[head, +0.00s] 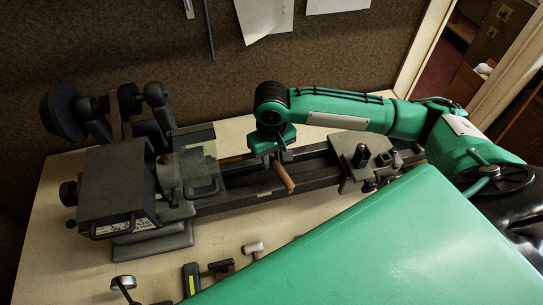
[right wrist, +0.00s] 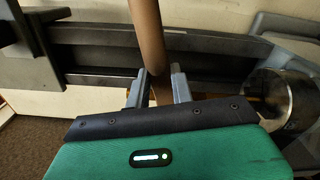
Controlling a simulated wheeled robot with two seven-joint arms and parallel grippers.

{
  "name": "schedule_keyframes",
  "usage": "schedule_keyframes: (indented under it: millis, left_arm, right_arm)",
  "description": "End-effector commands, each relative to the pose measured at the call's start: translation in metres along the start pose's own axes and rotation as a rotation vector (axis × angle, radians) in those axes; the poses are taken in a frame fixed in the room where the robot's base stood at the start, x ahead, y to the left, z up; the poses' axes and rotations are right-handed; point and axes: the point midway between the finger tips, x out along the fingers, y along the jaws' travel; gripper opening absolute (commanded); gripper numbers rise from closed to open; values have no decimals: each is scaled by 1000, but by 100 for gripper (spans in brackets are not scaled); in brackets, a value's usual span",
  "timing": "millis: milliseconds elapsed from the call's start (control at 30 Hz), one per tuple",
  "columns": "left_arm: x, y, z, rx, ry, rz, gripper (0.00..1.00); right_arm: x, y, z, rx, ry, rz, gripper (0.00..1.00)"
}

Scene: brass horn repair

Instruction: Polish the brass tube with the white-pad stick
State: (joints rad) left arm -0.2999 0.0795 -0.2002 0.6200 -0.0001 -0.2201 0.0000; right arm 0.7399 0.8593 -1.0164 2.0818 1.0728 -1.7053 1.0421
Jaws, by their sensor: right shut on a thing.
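My right gripper (head: 282,158) is above the lathe bed and shut on a brown wooden stick (head: 284,178). In the right wrist view the stick (right wrist: 148,38) passes between the two grey fingers (right wrist: 160,90). I cannot see a white pad on it; that end is hidden by the gripper. A short yellowish strip, which looks like the brass tube (head: 232,160), shows between the lathe chuck and my gripper. Most of it is hidden, and I cannot tell whether the stick touches it. The round metal chuck (right wrist: 287,97) is at the right of the wrist view. My left gripper is not in view.
The dark lathe (head: 120,180) stands along the bench, with a tailstock (head: 362,165) at the right end of its bed. A white-headed mallet (head: 253,247), a yellow-marked tool (head: 192,280) and a round gauge (head: 123,283) lie near the front. Bare bench shows around (head: 255,222).

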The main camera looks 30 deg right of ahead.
Motion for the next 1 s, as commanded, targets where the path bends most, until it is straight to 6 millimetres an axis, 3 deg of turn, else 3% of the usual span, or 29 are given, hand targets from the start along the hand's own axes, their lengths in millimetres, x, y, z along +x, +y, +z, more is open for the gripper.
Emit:
schedule_keyframes:
  millis: [667, 1000]
  left_arm:
    - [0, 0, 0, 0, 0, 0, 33]
    - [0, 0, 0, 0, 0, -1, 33]
  right_arm:
    - [-1, -2, 0, 1, -2, 3, 5]
    - [-14, -7, 17, -1, -1, 1, 5]
